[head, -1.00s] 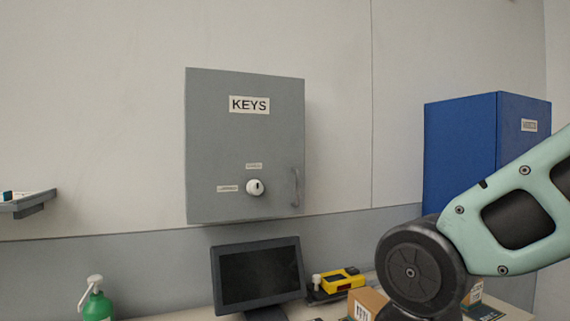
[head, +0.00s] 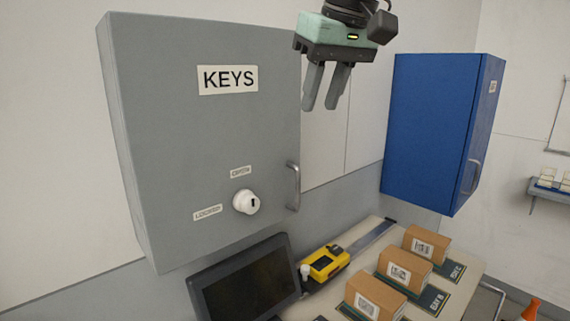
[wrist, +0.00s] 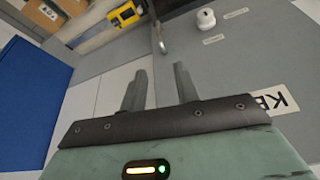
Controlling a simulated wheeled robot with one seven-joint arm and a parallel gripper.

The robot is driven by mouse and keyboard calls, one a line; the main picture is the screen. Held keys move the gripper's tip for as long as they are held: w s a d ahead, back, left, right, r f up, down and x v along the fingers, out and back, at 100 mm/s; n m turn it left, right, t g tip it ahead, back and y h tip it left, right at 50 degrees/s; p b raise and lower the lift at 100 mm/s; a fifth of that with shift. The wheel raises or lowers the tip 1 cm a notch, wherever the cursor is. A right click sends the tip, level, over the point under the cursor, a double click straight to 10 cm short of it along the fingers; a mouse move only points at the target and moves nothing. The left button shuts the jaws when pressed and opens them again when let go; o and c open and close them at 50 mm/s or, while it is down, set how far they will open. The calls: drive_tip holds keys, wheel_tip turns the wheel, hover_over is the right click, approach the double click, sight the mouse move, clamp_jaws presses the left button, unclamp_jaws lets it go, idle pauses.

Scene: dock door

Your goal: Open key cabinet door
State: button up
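The grey key cabinet (head: 180,130) hangs on the wall with its door shut, marked KEYS. Its white knob (head: 246,202) sits low on the door between two small labels; its dark slot looks roughly upright. The metal door handle (head: 292,186) is at the door's right edge. My gripper (head: 321,108) is open and empty, pointing down, above and to the right of the handle and apart from it. In the wrist view my two fingers (wrist: 157,82) are spread, with the handle (wrist: 160,40) beyond their tips and the knob (wrist: 206,19) to the right.
A blue cabinet (head: 432,130) hangs to the right. Below are a dark monitor (head: 245,282), a yellow device (head: 325,262) and several cardboard boxes (head: 376,294) on a counter. Wall space between the cabinets is clear.

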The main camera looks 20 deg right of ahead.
sight(299, 174)
drive_tip(key=p+x, duration=0.2)
drive_tip(key=x, duration=0.6)
drive_tip(key=p+x, duration=0.1)
drive_tip(key=x, duration=0.8)
drive_tip(key=shift+s+f+p, duration=0.15)
drive_tip(key=shift+s+p, duration=0.05)
drive_tip(key=shift+p, duration=0.2)
clamp_jaws()
